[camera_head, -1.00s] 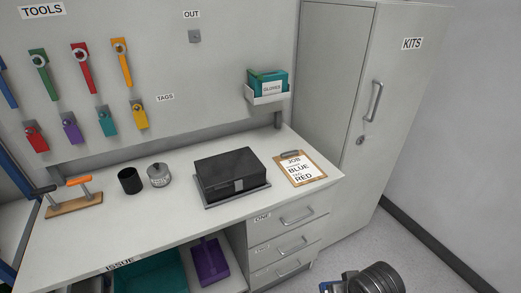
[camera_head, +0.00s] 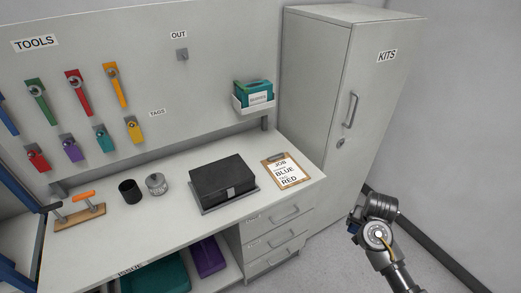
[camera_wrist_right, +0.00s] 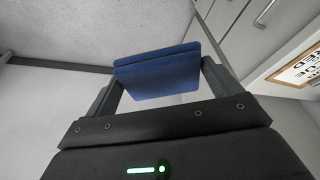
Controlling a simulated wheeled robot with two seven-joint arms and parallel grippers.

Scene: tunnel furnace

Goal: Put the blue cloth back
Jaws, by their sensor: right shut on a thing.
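The blue cloth (camera_wrist_right: 157,78) is a folded flat blue piece in the right wrist view. My right gripper (camera_wrist_right: 160,64) is shut on it, with one dark finger at each side. In the head view my right arm (camera_head: 380,235) stands at the lower right, in front of the grey KITS cabinet and beyond the bench's right end. Its fingers and most of the cloth are hidden there; only a small blue bit shows by the wrist. My left gripper is not in view.
The bench (camera_head: 110,240) holds a black box (camera_head: 222,180), a clipboard (camera_head: 285,171), a black cup (camera_head: 129,191) and a small round jar. Bench drawers (camera_head: 278,238) and the KITS cabinet (camera_head: 370,90) are shut. Teal (camera_head: 160,275) and purple (camera_head: 208,258) bins sit below. A gloves box (camera_head: 253,95) hangs on the panel.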

